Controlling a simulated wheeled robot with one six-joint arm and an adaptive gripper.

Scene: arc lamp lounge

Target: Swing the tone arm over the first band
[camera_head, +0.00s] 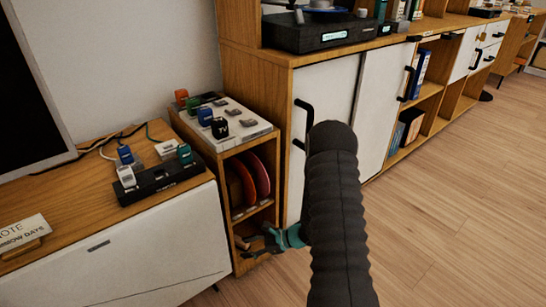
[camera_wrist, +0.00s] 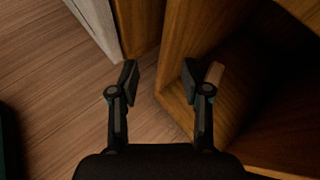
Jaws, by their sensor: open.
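A black box-shaped unit (camera_head: 322,36) with a lit display stands on top of the long wooden cabinet, with a round bluish and silver piece (camera_head: 326,10) on it, cut by the top edge. It may be the turntable; I cannot make out a tone arm. My gripper (camera_head: 257,245) is low at the front of the small wooden rack, far below and left of that unit. In the wrist view my gripper (camera_wrist: 160,80) is open, its two fingers apart with a wooden panel edge beyond them. I see nothing held.
The small rack (camera_head: 240,213) holds red discs, with a panel of colored plugs (camera_head: 222,122) on top. Left is a sideboard (camera_head: 108,260) with a power strip (camera_head: 160,180) and cables. The cabinet's white doors (camera_head: 330,110) have black handles. The wooden floor (camera_head: 450,200) at right is clear.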

